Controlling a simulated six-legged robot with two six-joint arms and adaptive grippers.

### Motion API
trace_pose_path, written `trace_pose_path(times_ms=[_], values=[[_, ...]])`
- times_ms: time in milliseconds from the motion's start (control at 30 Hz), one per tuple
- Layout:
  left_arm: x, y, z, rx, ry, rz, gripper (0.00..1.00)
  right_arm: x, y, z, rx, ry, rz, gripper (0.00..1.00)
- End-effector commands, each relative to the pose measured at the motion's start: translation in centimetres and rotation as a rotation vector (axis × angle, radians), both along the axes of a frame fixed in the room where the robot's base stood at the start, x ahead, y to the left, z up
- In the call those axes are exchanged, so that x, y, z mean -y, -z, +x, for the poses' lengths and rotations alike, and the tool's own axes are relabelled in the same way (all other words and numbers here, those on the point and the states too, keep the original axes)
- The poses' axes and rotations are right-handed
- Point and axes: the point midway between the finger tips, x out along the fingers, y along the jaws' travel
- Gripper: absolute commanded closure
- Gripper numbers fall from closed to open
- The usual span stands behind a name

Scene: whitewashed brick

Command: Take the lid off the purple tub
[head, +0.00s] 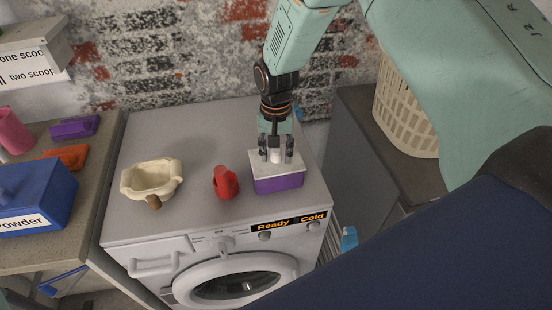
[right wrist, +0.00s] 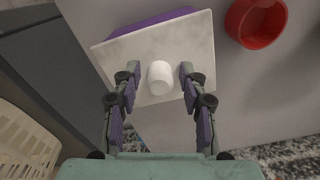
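The purple tub (head: 279,184) stands on top of the washing machine, near its front right. Its pale flat lid (head: 290,167) is on it, with a white knob (head: 276,155) in the middle. My right gripper (head: 276,153) points down over the lid, its fingers on either side of the knob. In the right wrist view the fingers of the right gripper (right wrist: 159,72) are open, with a gap on both sides of the knob (right wrist: 160,77). The lid (right wrist: 190,42) hides most of the tub (right wrist: 152,22) there. My left gripper is not in view.
On the washing machine (head: 190,225), a red cup (head: 226,184) stands left of the tub, and a cream bowl (head: 150,179) farther left. A blue powder box (head: 38,195) is on the left counter. A laundry basket (head: 405,115) stands on the right cabinet.

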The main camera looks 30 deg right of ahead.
Motion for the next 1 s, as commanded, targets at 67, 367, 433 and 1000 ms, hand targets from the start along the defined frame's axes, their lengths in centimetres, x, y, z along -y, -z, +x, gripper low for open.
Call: trace_pose_path(times_ms=[67,367,433,1000], values=[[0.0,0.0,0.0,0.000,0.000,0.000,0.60,0.0,0.0,0.0,0.000,0.000,0.000,0.67],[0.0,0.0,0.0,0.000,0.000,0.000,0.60,0.0,0.0,0.0,0.000,0.000,0.000,0.92],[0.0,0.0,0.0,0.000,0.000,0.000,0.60,0.0,0.0,0.0,0.000,0.000,0.000,0.98],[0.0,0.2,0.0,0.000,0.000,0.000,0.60,0.0,-5.1,0.1,0.005,0.000,0.001,1.00]])
